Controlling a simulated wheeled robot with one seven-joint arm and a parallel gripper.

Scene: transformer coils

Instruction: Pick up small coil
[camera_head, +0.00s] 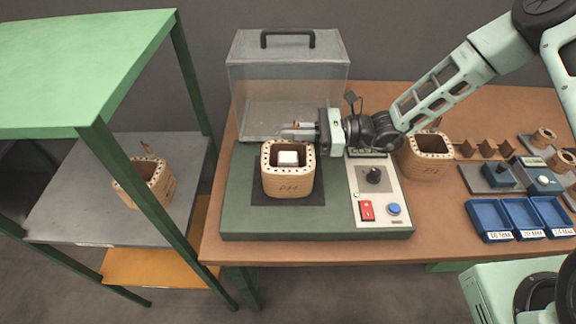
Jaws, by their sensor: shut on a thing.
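A tan wooden-looking coil (288,184) with dark dots around its rim and dark marks on its front stands on the dark pad of a green test station. A white block (288,158) shows inside its opening. My gripper (298,132) reaches in from the right, level, at the coil's back rim. It is shut on a small reddish-brown piece there, which looks like the coil's upright tab; the fingers hide most of it. A similar coil (424,160) stands on the table to the right, partly behind my arm. Another coil (146,183) is on the grey shelf at left.
A clear cover with a black handle (288,37) stands open behind the coil. A control panel (375,190) with a knob and buttons lies right of it. Blue trays (489,236) and small round coils (543,135) are at far right. A green shelf frame (150,195) stands left.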

